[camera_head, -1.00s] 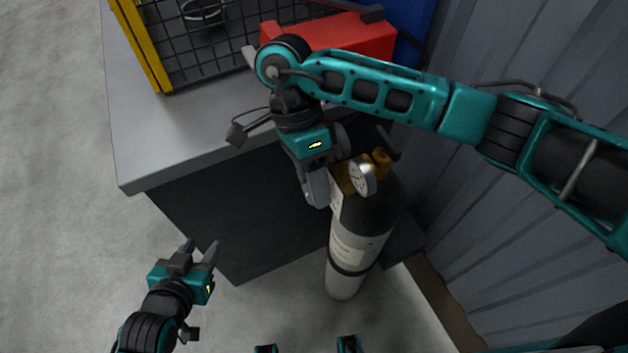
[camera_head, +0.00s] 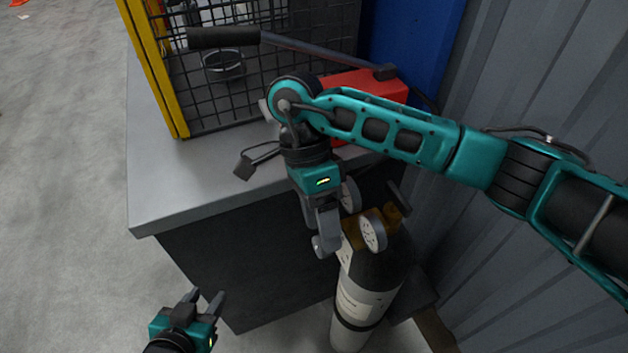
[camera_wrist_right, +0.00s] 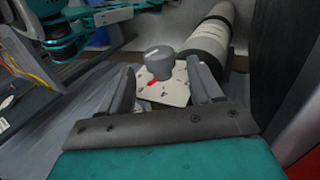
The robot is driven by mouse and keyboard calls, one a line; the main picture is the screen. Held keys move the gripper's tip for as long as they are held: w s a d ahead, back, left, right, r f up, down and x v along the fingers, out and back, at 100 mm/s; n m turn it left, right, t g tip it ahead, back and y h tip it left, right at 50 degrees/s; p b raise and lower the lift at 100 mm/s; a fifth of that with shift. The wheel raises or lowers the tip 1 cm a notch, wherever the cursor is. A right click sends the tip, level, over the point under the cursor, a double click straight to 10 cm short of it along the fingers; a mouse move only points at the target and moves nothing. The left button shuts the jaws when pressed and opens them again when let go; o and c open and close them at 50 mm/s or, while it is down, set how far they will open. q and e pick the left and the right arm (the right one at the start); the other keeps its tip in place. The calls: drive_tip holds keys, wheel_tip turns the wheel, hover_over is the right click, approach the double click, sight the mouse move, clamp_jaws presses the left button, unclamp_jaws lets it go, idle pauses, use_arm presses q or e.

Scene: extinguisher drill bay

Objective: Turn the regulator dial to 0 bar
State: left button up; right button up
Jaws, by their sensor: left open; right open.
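The regulator dial is a grey round knob (camera_wrist_right: 159,60) on a cream plate (camera_wrist_right: 172,92) with dark marks, in the right wrist view. A red pointer shows at the plate's near left side; the marks are too small to read. My right gripper (camera_wrist_right: 162,84) is open, with the knob between and slightly beyond its fingertips; contact is not visible. In the head view my right gripper (camera_head: 328,245) is beside the brass regulator block, left of a white-faced gauge (camera_head: 373,232). My left gripper (camera_head: 207,300) is open and empty, low on the left.
A dark-and-white gas cylinder (camera_head: 362,300) stands under the regulator, by a corrugated wall (camera_head: 540,80). A grey-topped bench (camera_head: 165,190) carries a mesh cage (camera_head: 290,60) with a yellow frame and a red box (camera_head: 365,88). Open floor lies at left.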

drive_tip(key=v, duration=1)
drive_tip(key=shift+r, duration=0.15)
drive_tip(key=shift+a, duration=0.1)
